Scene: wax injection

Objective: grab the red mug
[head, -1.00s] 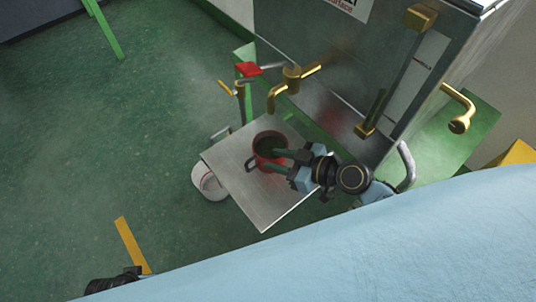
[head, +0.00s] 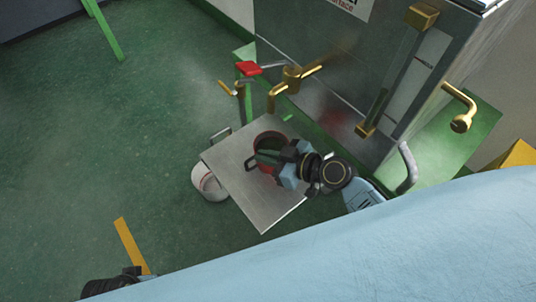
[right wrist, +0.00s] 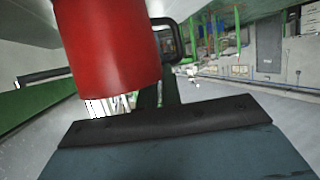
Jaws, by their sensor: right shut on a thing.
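My right gripper (head: 262,158) comes from the right and is shut on the mug. Its fingers cover part of the mug's opening. In the right wrist view the mug (right wrist: 112,45) fills the upper left, with its handle (right wrist: 168,40) to the right. I cannot tell whether the mug touches the plate. Only a dark part of my left arm shows at the bottom left of the head view.
The brass tap (head: 278,92) hangs just behind the mug, beside a red-topped part (head: 248,68). A metal cabinet (head: 330,75) stands behind. A white bucket (head: 208,182) is on the floor left of the plate. The green floor (head: 120,130) farther left is open.

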